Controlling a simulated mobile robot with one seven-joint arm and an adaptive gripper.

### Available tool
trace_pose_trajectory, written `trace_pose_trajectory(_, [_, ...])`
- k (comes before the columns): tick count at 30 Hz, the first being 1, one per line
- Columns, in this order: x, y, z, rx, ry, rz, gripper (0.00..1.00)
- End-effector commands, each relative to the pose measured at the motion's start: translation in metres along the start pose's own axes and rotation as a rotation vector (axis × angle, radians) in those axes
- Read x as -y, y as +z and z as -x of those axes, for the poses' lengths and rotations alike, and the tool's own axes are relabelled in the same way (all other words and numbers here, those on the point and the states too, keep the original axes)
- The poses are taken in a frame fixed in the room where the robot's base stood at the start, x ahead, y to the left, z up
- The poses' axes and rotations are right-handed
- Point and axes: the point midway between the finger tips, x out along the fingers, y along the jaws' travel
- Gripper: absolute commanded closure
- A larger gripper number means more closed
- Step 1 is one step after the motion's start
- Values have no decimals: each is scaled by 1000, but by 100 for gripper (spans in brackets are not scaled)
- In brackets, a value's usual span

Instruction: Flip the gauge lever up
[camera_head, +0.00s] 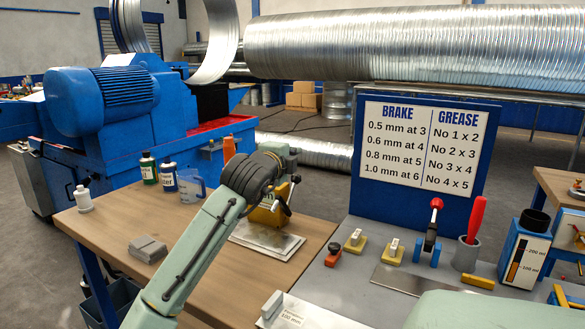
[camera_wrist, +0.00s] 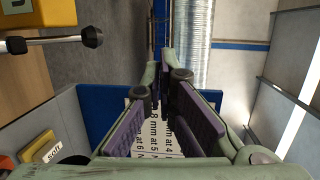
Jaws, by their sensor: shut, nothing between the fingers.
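In the head view a yellow device (camera_head: 266,214) stands on the wooden bench, partly hidden by my arm. A red-knobbed lever (camera_head: 435,222) stands upright in a blue bracket on the grey bench. I cannot tell for certain which is the gauge lever. My gripper (camera_head: 285,157) is over the yellow device, its fingers largely hidden there. In the wrist view my gripper (camera_wrist: 162,88) is shut and empty. A metal rod with a black knob (camera_wrist: 91,37) shows left of the fingers, apart from them.
A blue board with a white brake and grease chart (camera_head: 420,145) stands behind the grey bench. A red-handled tool in a grey cup (camera_head: 467,250), yellow blocks and a blue measuring box (camera_head: 524,250) crowd that bench.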

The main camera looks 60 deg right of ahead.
Motion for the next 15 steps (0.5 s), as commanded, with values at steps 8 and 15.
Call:
trace_pose_trajectory(8, [13, 0, 17, 0, -1, -1, 100])
trace_pose_trajectory(15, [13, 0, 17, 0, 0, 0, 100])
